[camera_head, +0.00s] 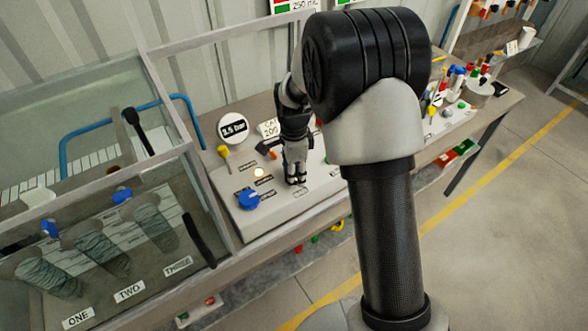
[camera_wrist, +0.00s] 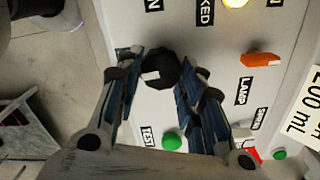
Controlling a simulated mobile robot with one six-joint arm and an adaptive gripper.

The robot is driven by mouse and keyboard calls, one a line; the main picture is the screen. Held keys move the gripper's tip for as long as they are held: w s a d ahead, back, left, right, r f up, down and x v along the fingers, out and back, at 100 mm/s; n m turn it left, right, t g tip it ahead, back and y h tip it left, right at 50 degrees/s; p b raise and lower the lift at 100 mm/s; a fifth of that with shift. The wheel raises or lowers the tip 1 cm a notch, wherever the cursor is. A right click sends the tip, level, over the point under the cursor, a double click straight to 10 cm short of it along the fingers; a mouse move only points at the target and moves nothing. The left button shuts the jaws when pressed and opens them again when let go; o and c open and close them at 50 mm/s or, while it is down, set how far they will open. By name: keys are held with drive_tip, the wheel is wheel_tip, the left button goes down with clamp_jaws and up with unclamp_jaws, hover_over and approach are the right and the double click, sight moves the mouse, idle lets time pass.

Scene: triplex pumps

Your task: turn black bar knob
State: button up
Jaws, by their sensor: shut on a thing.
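The black bar knob (camera_wrist: 160,70) sits on the pale panel (camera_wrist: 185,22) in the wrist view, with a white mark on its face. My gripper (camera_wrist: 162,76) has one finger on each side of the knob and is shut on it. In the head view my gripper (camera_head: 296,182) points down at the panel (camera_head: 225,190), and the knob is hidden there by the fingers.
An orange knob (camera_wrist: 262,60) and a lit lamp (camera_wrist: 235,2) lie right of the knob in the wrist view; a green button (camera_wrist: 172,141) is below. A blue knob (camera_head: 248,200) and yellow lever (camera_head: 223,152) are nearby. A clear-walled case (camera_head: 100,170) stands left.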

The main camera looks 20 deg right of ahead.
drive_tip(key=n+p, duration=0.1)
drive_tip(key=n, duration=0.3)
drive_tip(key=shift+w+n, duration=0.1)
drive_tip(key=shift+n, duration=0.2)
drive_tip(key=n+p, duration=0.1)
drive_tip(key=n, duration=0.3)
drive_tip(key=shift+a+n+p, duration=0.1)
drive_tip(key=shift+n+p, duration=0.2)
drive_tip(key=shift+p, duration=0.05)
drive_tip(key=n+p, duration=0.1)
drive_tip(key=n, duration=0.3)
drive_tip(key=shift+w+n, duration=0.1)
drive_tip(key=shift+n, duration=0.2)
drive_tip(key=n, duration=0.4)
drive_tip(key=shift+a+n, duration=0.15)
drive_tip(key=shift+n, duration=0.15)
drive_tip(key=n+p, duration=0.1)
drive_tip(key=n, duration=0.2)
drive_tip(key=shift+n, duration=0.3)
drive_tip(key=n, duration=0.4)
drive_tip(key=shift+a, duration=0.15)
drive_tip(key=n, duration=0.5)
drive_tip(key=shift+p, duration=0.3)
drive_tip(key=shift+n, duration=1.8)
